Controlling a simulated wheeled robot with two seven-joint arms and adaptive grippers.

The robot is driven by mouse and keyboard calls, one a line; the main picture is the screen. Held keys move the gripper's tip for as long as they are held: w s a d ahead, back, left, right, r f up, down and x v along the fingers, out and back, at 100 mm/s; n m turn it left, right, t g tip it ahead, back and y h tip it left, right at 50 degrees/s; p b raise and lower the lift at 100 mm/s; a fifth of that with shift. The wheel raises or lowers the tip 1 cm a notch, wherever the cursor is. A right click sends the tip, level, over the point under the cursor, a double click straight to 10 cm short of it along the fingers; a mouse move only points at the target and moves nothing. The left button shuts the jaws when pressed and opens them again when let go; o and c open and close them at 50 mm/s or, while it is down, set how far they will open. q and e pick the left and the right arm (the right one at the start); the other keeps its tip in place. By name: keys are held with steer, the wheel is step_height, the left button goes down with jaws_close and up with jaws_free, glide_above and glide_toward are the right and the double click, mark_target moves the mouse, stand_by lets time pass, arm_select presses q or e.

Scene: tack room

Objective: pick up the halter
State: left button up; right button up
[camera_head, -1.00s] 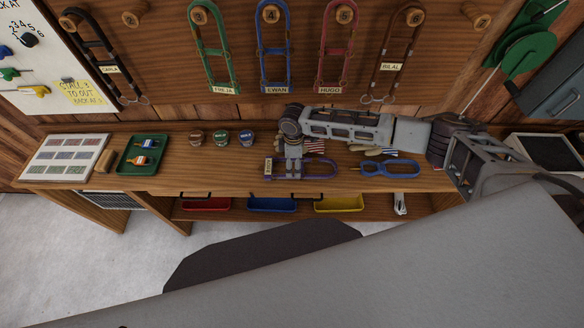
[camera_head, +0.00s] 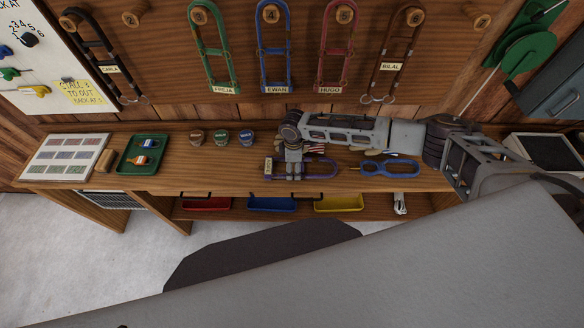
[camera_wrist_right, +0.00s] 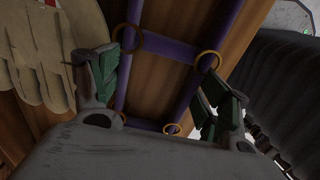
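A purple halter (camera_head: 322,168) with a small pale name tag at its left end lies on the wooden workbench, below the wall pegs. In the right wrist view the purple straps of the halter (camera_wrist_right: 172,46) and its brass rings show between and beyond the fingers. My right gripper (camera_head: 292,172) points down over the left part of the halter and hides some of it. In the right wrist view the gripper (camera_wrist_right: 165,92) is open, its green-padded fingers apart on either side of the straps. I cannot tell whether they touch. My left gripper is not in view.
A blue halter-like item (camera_head: 390,169) lies to the right, and pale gloves (camera_wrist_right: 38,50) lie close by. Several small tins (camera_head: 221,138) and a green tray (camera_head: 142,155) stand left. Halters hang above. Red, blue and yellow bins (camera_head: 338,203) sit on the shelf below.

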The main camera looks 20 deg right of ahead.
steer(key=shift+c, duration=1)
steer(key=shift+r, duration=0.15)
step_height(320, 180, up, 10)
stand_by(1.4)
